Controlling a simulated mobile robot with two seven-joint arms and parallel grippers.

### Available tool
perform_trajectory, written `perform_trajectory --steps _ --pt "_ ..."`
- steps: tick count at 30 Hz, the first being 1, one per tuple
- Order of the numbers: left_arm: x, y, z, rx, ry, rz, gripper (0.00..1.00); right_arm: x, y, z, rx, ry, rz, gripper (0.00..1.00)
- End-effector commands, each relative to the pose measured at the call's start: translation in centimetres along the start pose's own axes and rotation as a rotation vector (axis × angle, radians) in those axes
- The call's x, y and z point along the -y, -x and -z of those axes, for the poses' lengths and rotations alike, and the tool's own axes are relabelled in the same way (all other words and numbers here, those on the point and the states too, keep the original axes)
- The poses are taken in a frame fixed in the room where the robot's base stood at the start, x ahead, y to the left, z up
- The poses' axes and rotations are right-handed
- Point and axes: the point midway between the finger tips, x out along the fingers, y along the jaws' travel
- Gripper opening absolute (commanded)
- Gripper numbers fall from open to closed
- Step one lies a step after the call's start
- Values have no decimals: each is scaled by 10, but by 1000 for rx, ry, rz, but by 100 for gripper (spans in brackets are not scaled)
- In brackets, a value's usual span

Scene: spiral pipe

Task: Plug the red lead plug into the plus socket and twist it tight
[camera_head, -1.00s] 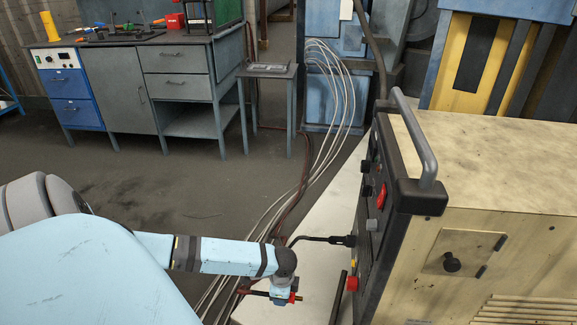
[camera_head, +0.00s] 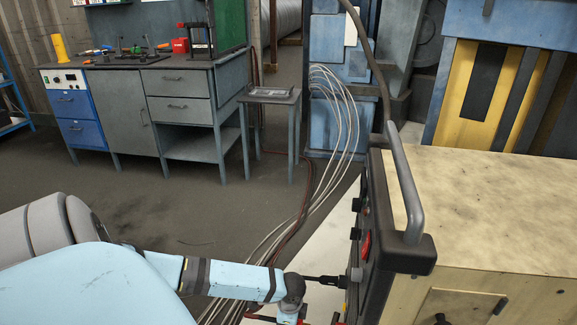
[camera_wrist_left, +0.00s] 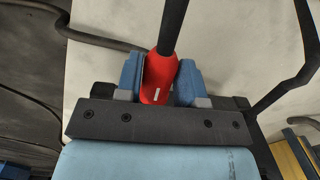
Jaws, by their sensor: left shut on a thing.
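The red lead plug (camera_wrist_left: 158,78) sits between the blue fingers of my left gripper (camera_wrist_left: 159,82) in the left wrist view. The gripper is shut on it, and a dark shaft runs up from the plug. In the head view my left gripper (camera_head: 291,315) is at the bottom edge, left of the machine's dark front panel (camera_head: 376,210), apart from it. Only a bit of the red plug (camera_head: 303,312) shows there. A black plug (camera_head: 328,280) meets the panel just above and right of my gripper. The plus socket cannot be made out. My right gripper is out of view.
The cream machine (camera_head: 490,200) with a grey handle (camera_head: 405,180) fills the right. White cables (camera_head: 335,150) trail over the floor behind my gripper. A workbench (camera_head: 130,110) and small table (camera_head: 270,98) stand far back; open floor lies before them.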

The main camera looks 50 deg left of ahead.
Motion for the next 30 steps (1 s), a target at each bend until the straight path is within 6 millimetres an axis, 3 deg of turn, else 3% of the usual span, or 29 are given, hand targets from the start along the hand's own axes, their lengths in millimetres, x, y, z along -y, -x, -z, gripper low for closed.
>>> perform_trajectory --steps 4,18,30 --pt "0 4 0 1 0 1 9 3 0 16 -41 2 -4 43" --pt "0 3 45 -1 0 1 9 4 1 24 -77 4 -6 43" --pt "0 3 58 0 0 2 9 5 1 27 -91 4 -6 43"
